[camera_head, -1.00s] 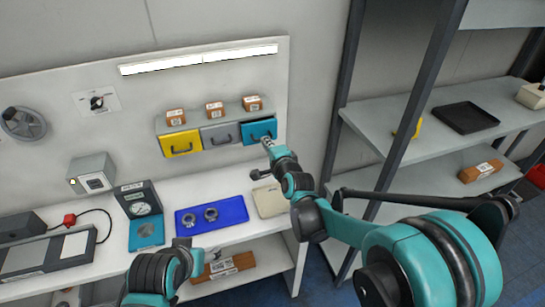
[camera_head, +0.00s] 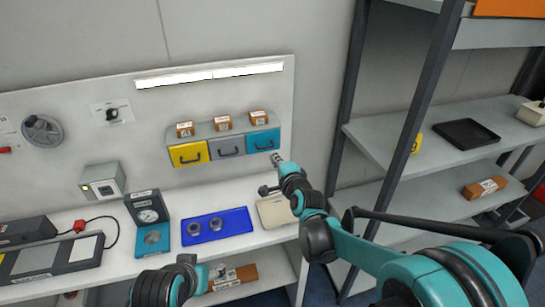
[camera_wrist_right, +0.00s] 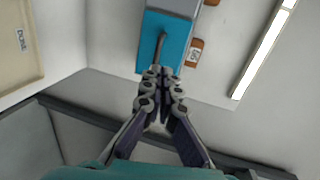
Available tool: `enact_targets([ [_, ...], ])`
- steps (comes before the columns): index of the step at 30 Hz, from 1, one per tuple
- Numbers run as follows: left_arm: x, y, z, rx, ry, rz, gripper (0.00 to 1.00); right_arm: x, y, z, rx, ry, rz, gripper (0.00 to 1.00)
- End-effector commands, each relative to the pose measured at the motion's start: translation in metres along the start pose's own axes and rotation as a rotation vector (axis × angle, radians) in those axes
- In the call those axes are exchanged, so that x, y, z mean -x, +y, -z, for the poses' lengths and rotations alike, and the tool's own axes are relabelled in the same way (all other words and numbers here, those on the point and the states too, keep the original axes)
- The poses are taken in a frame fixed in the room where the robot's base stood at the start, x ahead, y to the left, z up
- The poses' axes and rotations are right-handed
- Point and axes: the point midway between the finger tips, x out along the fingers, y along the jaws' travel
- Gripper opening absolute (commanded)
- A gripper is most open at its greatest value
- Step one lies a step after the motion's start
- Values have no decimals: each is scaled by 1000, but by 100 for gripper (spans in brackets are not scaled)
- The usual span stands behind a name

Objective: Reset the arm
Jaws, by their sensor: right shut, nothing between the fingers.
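My right arm reaches in from the right in the head view. Its gripper (camera_head: 276,158) is just below and right of the blue drawer (camera_head: 263,139), at the right end of the row. In the wrist view the shut, empty fingers (camera_wrist_right: 162,76) point toward the blue drawer (camera_wrist_right: 178,32) and overlap the end of its handle (camera_wrist_right: 160,46); I cannot tell whether they touch. The drawer looks closed in the head view. My left arm shows at the bottom of the head view, with its gripper (camera_head: 188,262) near the table's front edge; its fingers are unclear.
The yellow drawer (camera_head: 188,153) and grey drawer (camera_head: 226,146) sit left of the blue one, with small boxes (camera_head: 221,123) on top. A blue tray (camera_head: 232,223) with metal rings and a beige tray (camera_head: 272,211) lie on the table. A shelf post (camera_head: 420,120) stands right.

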Motion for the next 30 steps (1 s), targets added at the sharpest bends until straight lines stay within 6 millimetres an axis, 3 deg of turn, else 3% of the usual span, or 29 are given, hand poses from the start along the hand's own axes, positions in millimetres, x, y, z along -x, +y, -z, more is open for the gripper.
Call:
enact_targets([
  [9,9,0,8,0,1,0,64,63,-1,0,1,0,0,0],
  [20,10,0,8,0,1,0,64,84,2,1,19,0,-9,0],
  [25,-3,0,-2,0,1,0,64,114,26,12,231,-4,-111,0],
  [30,-23,0,-16,0,0,0,64,182,84,32,627,-52,-325,0],
])
